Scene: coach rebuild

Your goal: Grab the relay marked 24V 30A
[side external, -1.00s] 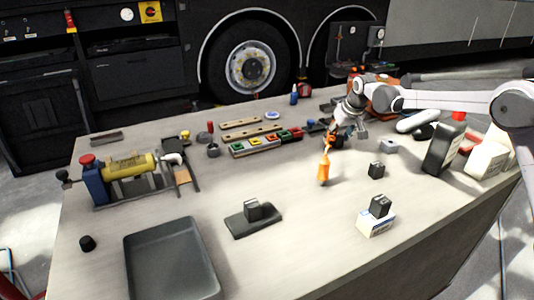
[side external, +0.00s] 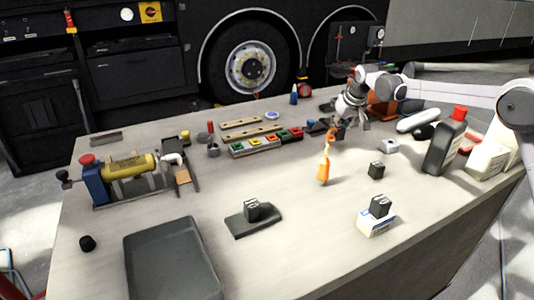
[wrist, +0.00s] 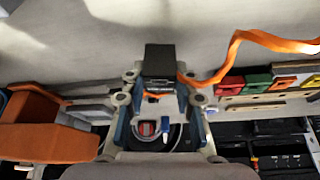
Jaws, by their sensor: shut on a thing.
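My gripper (wrist: 160,95) is shut on a black block-shaped relay (wrist: 160,60) in the wrist view. Pale print shows on the relay's lower edge, too small to read. In the side view my gripper (side external: 346,120) is low over the back right of the bench, and the held relay is hard to make out. Other black relay-like blocks show there: one on a dark flat base (side external: 252,209), one on the bare bench (side external: 376,170), and one on a white box (side external: 380,206). Their marks cannot be read.
A grey tray (side external: 170,262) is front left. The middle bench is mostly clear.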

